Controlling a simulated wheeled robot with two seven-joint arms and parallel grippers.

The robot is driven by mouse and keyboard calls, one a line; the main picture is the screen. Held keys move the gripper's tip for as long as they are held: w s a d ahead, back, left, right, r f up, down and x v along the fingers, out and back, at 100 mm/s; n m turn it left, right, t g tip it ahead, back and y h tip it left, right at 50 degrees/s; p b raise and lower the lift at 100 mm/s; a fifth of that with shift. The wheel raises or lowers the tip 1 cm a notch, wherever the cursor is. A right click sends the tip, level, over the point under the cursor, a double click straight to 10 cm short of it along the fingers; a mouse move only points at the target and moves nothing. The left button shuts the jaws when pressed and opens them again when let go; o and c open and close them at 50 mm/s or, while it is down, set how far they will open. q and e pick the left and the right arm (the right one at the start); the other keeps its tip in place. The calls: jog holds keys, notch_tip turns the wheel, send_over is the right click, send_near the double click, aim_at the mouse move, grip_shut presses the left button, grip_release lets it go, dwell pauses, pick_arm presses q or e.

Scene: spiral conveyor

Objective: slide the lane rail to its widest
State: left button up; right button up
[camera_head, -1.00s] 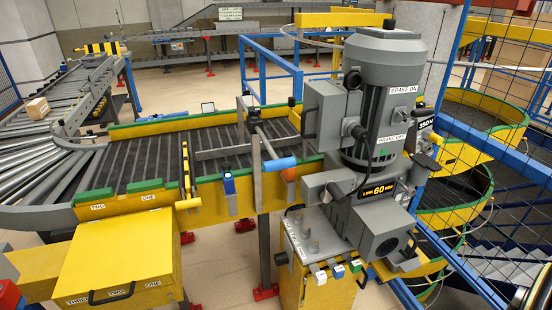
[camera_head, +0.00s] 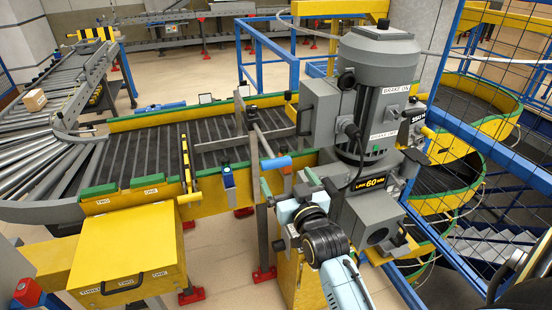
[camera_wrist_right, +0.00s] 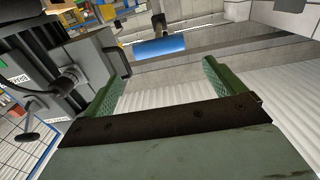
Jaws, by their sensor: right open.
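The lane rail (camera_head: 222,143) is a grey bar lying across the dark roller lane. A blue cylindrical handle (camera_head: 276,163) sits on a grey bracket at the lane's near side. It also shows in the right wrist view (camera_wrist_right: 160,47), beyond the fingertips. My right gripper (camera_head: 289,182) is just below the handle in the head view, its green fingers pointing towards it. In the right wrist view the gripper (camera_wrist_right: 158,78) is open, with nothing between its fingers. The handle appears apart from the fingers. My left gripper is not in view.
A grey motor unit (camera_head: 375,100) stands close right of the handle. A yellow box (camera_head: 128,262) is at the front left. A blue clamp (camera_head: 228,177) hangs on the lane's near edge. A mesh fence (camera_head: 500,120) bounds the right side.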

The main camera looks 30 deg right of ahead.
aim_at(277, 162)
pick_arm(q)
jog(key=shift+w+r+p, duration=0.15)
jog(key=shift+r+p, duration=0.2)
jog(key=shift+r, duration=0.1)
pick_arm(e)
jog(key=x, duration=0.9)
jog(key=shift+c, duration=0.3)
